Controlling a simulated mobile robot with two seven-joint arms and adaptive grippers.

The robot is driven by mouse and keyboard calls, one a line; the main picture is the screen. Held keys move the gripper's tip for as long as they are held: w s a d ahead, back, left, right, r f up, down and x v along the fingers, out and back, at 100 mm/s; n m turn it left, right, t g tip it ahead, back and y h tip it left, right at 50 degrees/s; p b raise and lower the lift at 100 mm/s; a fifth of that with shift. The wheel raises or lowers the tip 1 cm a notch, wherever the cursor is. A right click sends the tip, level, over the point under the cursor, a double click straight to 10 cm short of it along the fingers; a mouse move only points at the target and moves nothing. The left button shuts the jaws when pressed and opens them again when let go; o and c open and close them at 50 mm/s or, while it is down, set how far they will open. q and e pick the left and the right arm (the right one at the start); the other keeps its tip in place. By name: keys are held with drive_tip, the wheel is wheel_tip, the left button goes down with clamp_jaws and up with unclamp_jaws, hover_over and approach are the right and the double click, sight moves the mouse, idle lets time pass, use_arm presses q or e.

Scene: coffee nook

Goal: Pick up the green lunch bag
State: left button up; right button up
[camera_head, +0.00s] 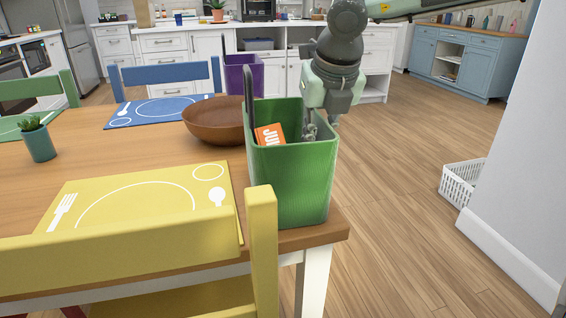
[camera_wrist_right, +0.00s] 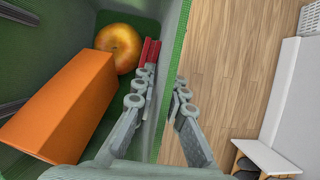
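The green lunch bag (camera_head: 292,185) stands upright and open at the near right corner of the wooden table. A dark handle (camera_head: 248,92) rises at its left side. Inside are an orange juice carton (camera_wrist_right: 62,108) and a round yellow-orange fruit (camera_wrist_right: 119,45). My right gripper (camera_head: 325,126) has come down over the bag's right wall. In the right wrist view, its fingers (camera_wrist_right: 166,78) straddle the rim, one inside and one outside, drawn close to the wall and apparently shut on it. Their tips are partly hidden. My left gripper is not in view.
A brown bowl (camera_head: 213,121) and a purple bag (camera_head: 243,75) stand behind the green bag. A yellow placemat (camera_head: 140,206) lies to its left, with a yellow chair (camera_head: 262,240) in front. Open floor lies to the right, with a white basket (camera_head: 461,183) by the wall.

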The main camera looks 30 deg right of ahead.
clamp_jaws()
drive_tip(key=shift+r, duration=0.2)
